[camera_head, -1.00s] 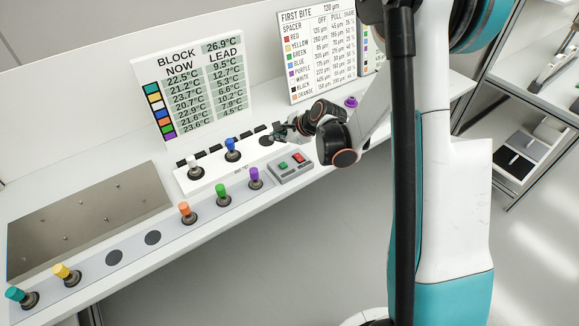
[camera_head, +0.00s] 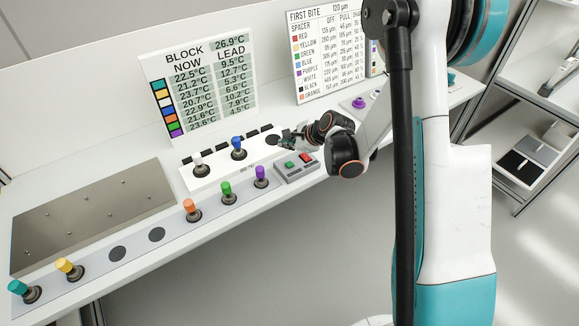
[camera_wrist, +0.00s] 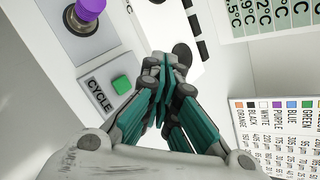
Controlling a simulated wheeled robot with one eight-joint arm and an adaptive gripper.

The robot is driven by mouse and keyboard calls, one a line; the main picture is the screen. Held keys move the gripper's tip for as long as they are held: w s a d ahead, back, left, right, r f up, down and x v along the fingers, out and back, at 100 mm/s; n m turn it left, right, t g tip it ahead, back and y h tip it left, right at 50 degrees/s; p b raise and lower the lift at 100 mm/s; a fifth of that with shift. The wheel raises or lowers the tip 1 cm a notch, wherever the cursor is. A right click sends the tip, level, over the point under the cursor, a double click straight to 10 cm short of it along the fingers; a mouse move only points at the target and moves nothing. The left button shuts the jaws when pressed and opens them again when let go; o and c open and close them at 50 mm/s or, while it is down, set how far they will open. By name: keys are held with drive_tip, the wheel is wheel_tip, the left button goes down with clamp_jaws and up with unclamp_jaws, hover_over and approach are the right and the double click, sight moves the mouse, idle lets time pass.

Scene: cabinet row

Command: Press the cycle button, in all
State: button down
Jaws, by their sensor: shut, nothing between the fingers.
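The green cycle button (camera_head: 290,164) sits on a small grey control box (camera_head: 297,172) at the bench's front edge, beside a red button (camera_head: 305,157). In the wrist view the green button (camera_wrist: 122,85) stands next to the word CYCLE (camera_wrist: 99,97). My gripper (camera_head: 284,141) is shut and empty, with its teal fingers (camera_wrist: 158,68) together. In the head view its tips appear just above and behind the box. In the wrist view they lie to the right of the green button and look apart from it. The red button is hidden in the wrist view.
A white block (camera_head: 219,171) holds a white knob (camera_head: 199,160) and a blue knob (camera_head: 237,145). A purple knob (camera_head: 261,174) stands close left of the control box, with more coloured knobs farther left. Two boards with readings (camera_head: 205,85) (camera_head: 327,55) stand behind.

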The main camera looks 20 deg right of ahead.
sight(288, 165)
drive_tip(key=shift+f+b, duration=1.85)
drive_tip(key=shift+f, duration=1.05)
drive_tip(key=shift+f, duration=0.15)
drive_tip(key=shift+f+b, duration=0.3)
drive_tip(key=shift+b, duration=0.25)
drive_tip(key=shift+f+b, duration=0.4)
drive_tip(key=shift+b, duration=0.1)
drive_tip(key=shift+r, duration=0.15)
drive_tip(key=shift+r+p, duration=0.5)
drive_tip(key=shift+r, duration=0.2)
drive_tip(key=shift+r+p, duration=1.4)
drive_tip(key=shift+r, duration=1.1)
